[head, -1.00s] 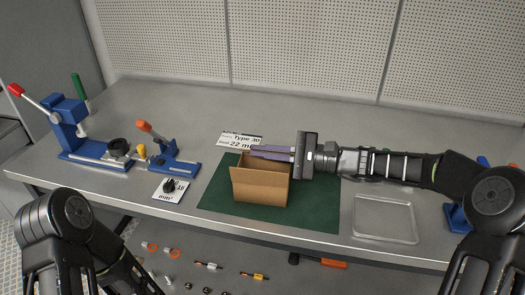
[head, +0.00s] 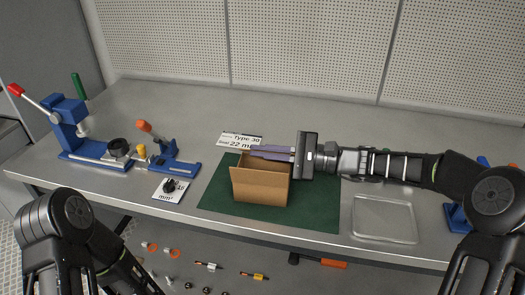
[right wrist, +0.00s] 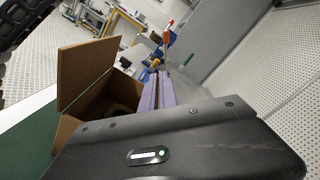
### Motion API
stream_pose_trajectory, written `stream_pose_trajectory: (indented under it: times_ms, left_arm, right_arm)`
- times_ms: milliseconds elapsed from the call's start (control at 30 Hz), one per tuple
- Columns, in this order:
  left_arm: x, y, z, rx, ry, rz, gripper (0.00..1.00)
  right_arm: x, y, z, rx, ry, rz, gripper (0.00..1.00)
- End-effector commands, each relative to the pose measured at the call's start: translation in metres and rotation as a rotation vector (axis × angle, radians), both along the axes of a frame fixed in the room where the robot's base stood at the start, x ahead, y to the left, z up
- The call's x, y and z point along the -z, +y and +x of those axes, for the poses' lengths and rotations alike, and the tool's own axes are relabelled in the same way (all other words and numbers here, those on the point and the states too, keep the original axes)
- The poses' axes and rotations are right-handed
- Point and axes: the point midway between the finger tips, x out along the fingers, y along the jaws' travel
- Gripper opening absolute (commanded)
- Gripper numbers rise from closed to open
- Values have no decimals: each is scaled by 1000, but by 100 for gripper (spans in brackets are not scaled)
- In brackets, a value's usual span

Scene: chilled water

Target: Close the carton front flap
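The brown carton (head: 262,190) stands open on the green mat (head: 318,205), its tall front side facing me. In the right wrist view the front flap (right wrist: 88,70) stands upright at the left, above the dark open inside of the carton (right wrist: 72,130). My right gripper (head: 256,150) comes in from the right, its purple fingers lying close together across the back of the carton top. In the right wrist view the fingers (right wrist: 157,95) are beside the opening, with nothing seen between them. Whether they touch the carton is unclear. My left gripper is out of view.
A label card (head: 240,141) lies behind the carton. A blue lever press (head: 75,135) and a smaller blue fixture (head: 170,160) stand at the left. A clear tray (head: 385,220) lies at the right. The rear of the table is clear.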

Motion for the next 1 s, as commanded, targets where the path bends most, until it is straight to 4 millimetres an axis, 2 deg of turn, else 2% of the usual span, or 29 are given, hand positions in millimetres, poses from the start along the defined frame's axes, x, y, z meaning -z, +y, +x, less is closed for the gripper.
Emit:
stream_pose_trajectory:
  times_ms: [267, 500, 600, 967, 1000]
  left_arm:
    - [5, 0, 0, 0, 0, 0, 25]
    - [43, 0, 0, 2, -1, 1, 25]
    - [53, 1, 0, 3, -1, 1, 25]
    - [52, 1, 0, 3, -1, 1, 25]
    - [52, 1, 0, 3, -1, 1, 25]
  right_arm:
    - [3, 0, 0, 0, -13, -3, 0]
    - [15, 1, -5, 0, -155, -40, 0]
    - [15, 2, -7, 0, -214, -55, 0]
    - [10, 2, -8, 0, -240, -61, 0]
    - [10, 2, -8, 0, -240, -61, 6]
